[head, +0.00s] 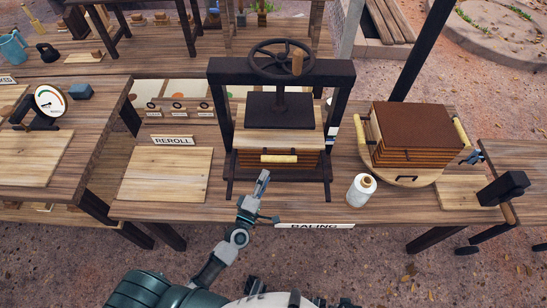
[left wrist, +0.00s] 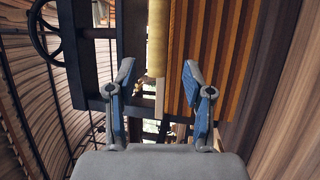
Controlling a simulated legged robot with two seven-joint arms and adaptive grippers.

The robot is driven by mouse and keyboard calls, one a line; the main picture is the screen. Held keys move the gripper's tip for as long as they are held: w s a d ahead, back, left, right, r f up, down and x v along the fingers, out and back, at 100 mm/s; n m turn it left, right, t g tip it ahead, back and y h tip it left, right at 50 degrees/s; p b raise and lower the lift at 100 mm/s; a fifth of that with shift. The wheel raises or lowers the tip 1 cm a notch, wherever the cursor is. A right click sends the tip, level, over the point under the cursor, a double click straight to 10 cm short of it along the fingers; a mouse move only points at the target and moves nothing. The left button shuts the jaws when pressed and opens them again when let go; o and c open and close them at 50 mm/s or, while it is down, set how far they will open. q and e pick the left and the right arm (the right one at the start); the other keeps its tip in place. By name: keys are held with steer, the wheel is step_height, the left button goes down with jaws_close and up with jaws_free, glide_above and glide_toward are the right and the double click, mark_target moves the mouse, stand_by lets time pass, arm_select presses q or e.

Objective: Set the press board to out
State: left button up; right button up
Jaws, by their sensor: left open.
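The dark-framed press (head: 222,110) stands on the middle bench, with a handwheel (head: 281,58) on top and a dark plate (head: 280,108) under its screw. Below the plate is a light wooden board (head: 250,143) over a striped orange-brown stack. A pale yellow handle (head: 278,158) shows at its front; I take this as the press board's handle. My left gripper (head: 263,178) is open in front of the press, just below the handle. In the left wrist view, the handle (left wrist: 157,45) stands ahead of the gap between the open fingers (left wrist: 157,80), apart from them. My right gripper is out of view.
A bare wooden panel (head: 166,175) lies left, below the REROLL sign (head: 173,141). The BALING sign (head: 314,226) hangs at the front edge.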

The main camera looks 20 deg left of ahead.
mark_target(278, 161)
arm_select(q)
steer(key=x, duration=0.2)
steer(key=d+x, duration=0.1)
steer(key=x, duration=0.5)
steer(key=shift+s+d+r, duration=0.1)
steer(key=shift+d+r, duration=0.05)
steer(key=shift+d, duration=0.3)
steer(key=shift+w+a, duration=0.1)
steer(key=shift+w, duration=0.15)
steer(key=shift+w+a, duration=0.1)
steer(key=shift+a, duration=0.5)
steer(key=shift+c, duration=0.8)
steer(key=shift+d, duration=0.2)
steer(key=c, duration=0.8)
steer(key=shift+d, duration=0.2)
jaws_close()
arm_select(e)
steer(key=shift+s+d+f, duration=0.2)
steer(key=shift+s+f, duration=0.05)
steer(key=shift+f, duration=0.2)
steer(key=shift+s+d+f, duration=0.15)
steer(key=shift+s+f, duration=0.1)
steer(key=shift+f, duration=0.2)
